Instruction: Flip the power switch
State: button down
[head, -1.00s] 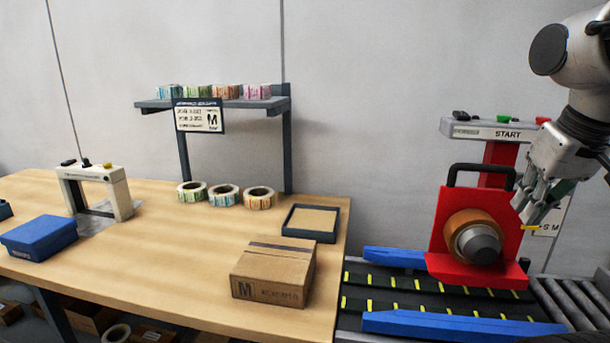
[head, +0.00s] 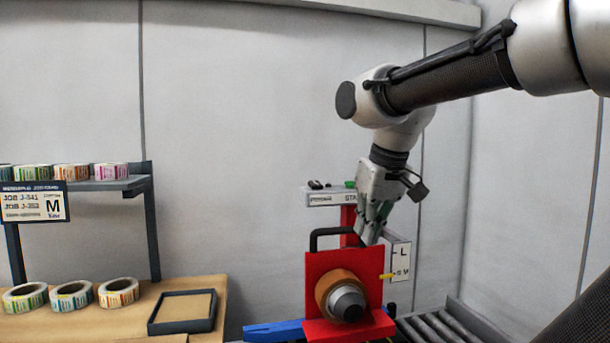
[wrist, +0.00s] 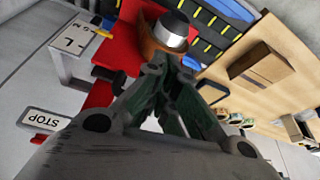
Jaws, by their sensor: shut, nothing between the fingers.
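The label rewinder is a red unit (head: 318,272) with a black handle, an orange roll (head: 338,292) and a grey cone hub. Above it in the head view is a grey control bar (head: 325,199) partly lettered "STA", with a small black part (head: 315,184) and a green button (head: 350,184) on top. The black part may be the power switch; I cannot tell. My gripper (head: 369,241) is shut and empty, pointing down at the red unit's upper right, hiding the bar's right end. In the wrist view its fingertips (wrist: 163,62) meet just below the hub (wrist: 170,29).
A white L/S/M plate (head: 399,262) with a yellow pointer stands right of the unit. A STOP label (wrist: 42,119) shows in the wrist view. A conveyor with blue rails (head: 275,330) lies below. The wooden table (head: 215,300) with a dark tray (head: 182,312) is left.

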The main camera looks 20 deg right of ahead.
notch_tip(320, 180, up, 22)
jog(key=m, duration=0.2)
send_over(315, 185)
jog(key=shift+s+d+r+h, duration=0.2)
jog(key=shift+s+d+h, duration=0.05)
jog(key=shift+h, duration=0.05)
jog(key=x, duration=0.9)
jog(key=s+x, duration=0.1)
jog(key=x, duration=0.4)
jog(key=shift+s+a+f, duration=0.1)
jog(key=shift+s+f, duration=0.05)
jog(key=shift+f, duration=0.05)
jog(key=shift+f, duration=0.1)
